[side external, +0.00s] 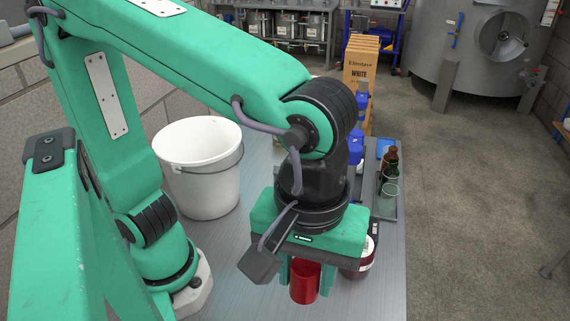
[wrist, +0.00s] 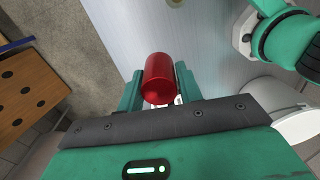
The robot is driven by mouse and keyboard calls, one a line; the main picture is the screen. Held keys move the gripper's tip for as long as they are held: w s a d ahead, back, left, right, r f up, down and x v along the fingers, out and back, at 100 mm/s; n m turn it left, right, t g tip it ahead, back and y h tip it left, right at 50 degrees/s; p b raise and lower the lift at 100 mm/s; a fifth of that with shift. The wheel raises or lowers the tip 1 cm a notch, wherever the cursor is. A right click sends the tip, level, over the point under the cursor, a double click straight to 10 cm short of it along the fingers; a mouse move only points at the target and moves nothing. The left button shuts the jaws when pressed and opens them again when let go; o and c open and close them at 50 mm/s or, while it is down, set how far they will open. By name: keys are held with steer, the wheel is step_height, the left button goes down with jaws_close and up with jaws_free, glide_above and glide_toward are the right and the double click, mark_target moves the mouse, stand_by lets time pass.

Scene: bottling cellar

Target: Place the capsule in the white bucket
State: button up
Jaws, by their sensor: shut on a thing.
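The capsule is a shiny red cylinder (side external: 305,283) low at the front of the table in the side view. It also shows in the wrist view (wrist: 159,78), between the two green fingers. My gripper (side external: 304,284) is shut on it, with a finger on each side; it shows in the wrist view too (wrist: 158,88). I cannot tell whether the capsule touches the table. The white bucket (side external: 207,188) stands upright on the table, left of my gripper and farther back, with its open top facing up. Part of a white rounded thing, likely the bucket, shows at the right of the wrist view (wrist: 278,100).
A dark red jar with a white label (side external: 364,262) stands just right of my gripper, partly hidden. A grey tray (side external: 400,207) with bottles and a glass lies along the right edge. Blue-capped bottles (side external: 355,148) and a cardboard box (side external: 357,84) stand behind. The table between bucket and gripper is clear.

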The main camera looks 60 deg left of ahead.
steer(key=r, duration=0.4)
steer(key=shift+w+a+r, duration=0.1)
steer(key=shift+w+a, duration=0.05)
steer(key=shift+w, duration=0.05)
steer(key=w+a+n, duration=0.3)
steer(key=w+a, duration=0.4)
steer(key=a, duration=0.4)
steer(key=w+a+n, duration=0.3)
steer(key=w+a, duration=0.4)
steer(key=a, duration=0.3)
steer(key=s+a+n, duration=0.2)
steer(key=a+n, duration=0.1)
steer(key=a, duration=0.8)
steer(key=s+a+n, duration=0.2)
steer(key=a, duration=0.8)
steer(key=s+a+n, duration=0.3)
steer(key=s+a, duration=0.6)
steer(key=shift+w+f, duration=0.1)
steer(key=shift+f, duration=12.05)
